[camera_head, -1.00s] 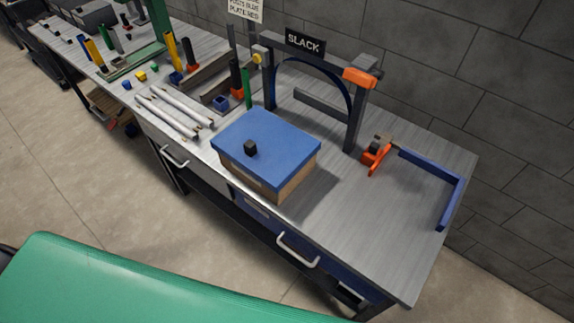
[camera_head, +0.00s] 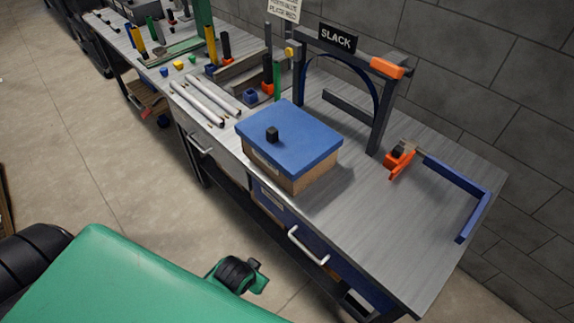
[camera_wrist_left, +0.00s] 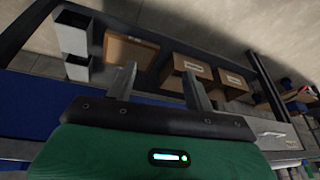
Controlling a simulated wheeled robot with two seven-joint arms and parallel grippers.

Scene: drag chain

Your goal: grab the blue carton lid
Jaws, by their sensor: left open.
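The blue carton lid (camera_head: 292,134) sits on top of a brown cardboard carton (camera_head: 310,178) near the front edge of the workbench. A small black knob (camera_head: 272,134) stands on the lid. My left gripper (camera_wrist_left: 160,84) is open and empty in the left wrist view, its two fingers apart. It faces a shelf with boxes, and I cannot make out the lid there. In the head view a green and black arm part of mine shows at the bottom, in front of the bench and apart from the carton. My right gripper is not in view.
A grey frame with a SLACK sign (camera_head: 338,37) stands behind the carton. White rods (camera_head: 205,103) lie left of it. An orange clamp (camera_head: 399,163) and blue bar (camera_head: 470,200) are at right. Drawer handles (camera_head: 307,246) jut from the bench front. Cardboard boxes (camera_wrist_left: 131,51) show in the left wrist view.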

